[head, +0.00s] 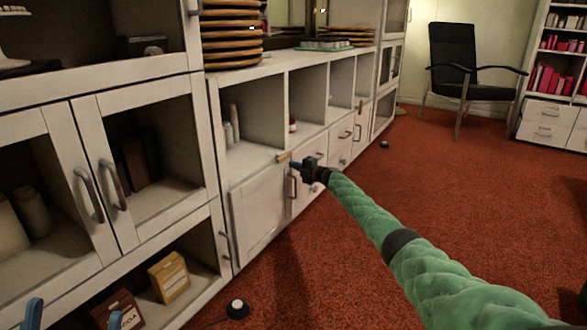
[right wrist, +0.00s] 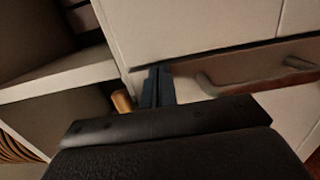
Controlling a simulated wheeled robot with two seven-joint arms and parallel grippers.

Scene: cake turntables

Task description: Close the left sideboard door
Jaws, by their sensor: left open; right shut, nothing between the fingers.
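The left sideboard door (head: 258,215) is a white panel low in the long white sideboard. It looks flush or nearly flush with the front; I cannot tell whether a small gap remains. A vertical metal handle (head: 292,185) is by its right edge. My right gripper (head: 297,167), on the green-sleeved arm, is at the door's upper right corner, near the handle. In the right wrist view its dark blue fingers (right wrist: 157,87) are together and empty, close to a white panel; contact is unclear. My left gripper (head: 73,318) shows only its two blue fingertips, spread apart at the bottom left.
A small brass-coloured piece (head: 284,156) sits at the shelf edge beside my right gripper. A tall cabinet (head: 150,90) with framed doors stands at left. A round black-and-white doorstop (head: 238,308) is on the red carpet (head: 460,190). The carpet at right is largely clear before a black chair (head: 460,55).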

